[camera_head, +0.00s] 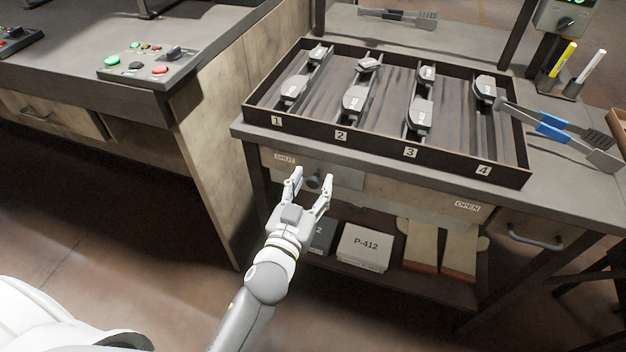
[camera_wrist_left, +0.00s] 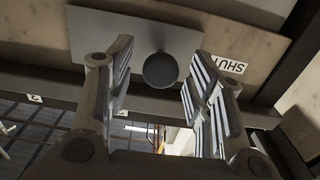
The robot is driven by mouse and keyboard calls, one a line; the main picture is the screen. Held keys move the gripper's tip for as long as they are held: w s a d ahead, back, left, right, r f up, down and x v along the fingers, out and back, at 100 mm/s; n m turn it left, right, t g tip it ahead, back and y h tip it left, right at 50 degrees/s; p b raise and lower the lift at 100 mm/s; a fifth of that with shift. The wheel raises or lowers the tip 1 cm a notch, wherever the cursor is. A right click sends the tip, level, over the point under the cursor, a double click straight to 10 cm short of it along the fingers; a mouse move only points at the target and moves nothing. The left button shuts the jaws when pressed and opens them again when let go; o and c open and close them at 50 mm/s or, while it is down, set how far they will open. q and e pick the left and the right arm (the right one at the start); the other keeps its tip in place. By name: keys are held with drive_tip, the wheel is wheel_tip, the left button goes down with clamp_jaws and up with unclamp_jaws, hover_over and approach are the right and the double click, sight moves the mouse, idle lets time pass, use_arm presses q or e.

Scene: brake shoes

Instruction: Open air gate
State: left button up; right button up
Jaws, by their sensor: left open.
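A SHUT label (camera_head: 285,158) is left of the plate and an OPEN label (camera_head: 467,206) is far to the right. The plate sits at the SHUT end. My left gripper (camera_head: 312,186) is open, with its fingers on either side of the knob. In the left wrist view the knob (camera_wrist_left: 160,70) shows between the open fingers, apart from both. My right gripper is not in view.
A dark tray (camera_head: 375,150) with numbered lanes holding brake shoes stands on the bench above. Blue-handled tongs (camera_head: 553,127) lie at its right. Boxes (camera_head: 366,246) and gloves (camera_head: 440,248) lie on the shelf below. A drawer handle (camera_head: 536,238) is at right.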

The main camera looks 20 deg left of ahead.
use_arm(q)
drive_tip(key=shift+w, duration=0.65)
clamp_jaws()
